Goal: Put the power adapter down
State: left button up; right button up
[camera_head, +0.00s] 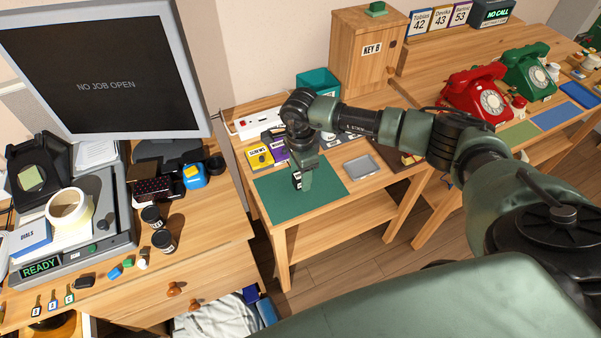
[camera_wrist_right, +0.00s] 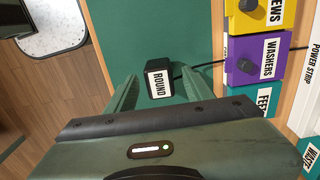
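The power adapter (camera_wrist_right: 158,80) is a small black block with a white label reading ROUND and a dark cable running off to the right. In the right wrist view it is over the green mat (camera_wrist_right: 120,35), between the tips of my right gripper (camera_wrist_right: 155,88), with narrow gaps to the fingers. In the head view the adapter (camera_head: 297,181) shows low at the right gripper (camera_head: 303,185), partly hidden by a finger. It appears to be at the mat (camera_head: 335,188), but contact is hard to tell. My left gripper is out of view.
The yellow screws box (camera_head: 260,158) and purple washers box (camera_wrist_right: 255,62) stand beside the mat. A power strip (camera_head: 258,122) is behind them. A grey tray (camera_head: 362,167) lies right of the mat. The mat's left part is clear.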

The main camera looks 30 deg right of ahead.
jog(key=shift+r, duration=0.1)
jog(key=shift+r+p, duration=0.2)
jog(key=shift+p, duration=0.1)
jog(key=shift+r+b, duration=0.35)
jog(key=shift+r, duration=0.05)
notch_tip(320, 180, up, 11)
jog(key=b, duration=0.2)
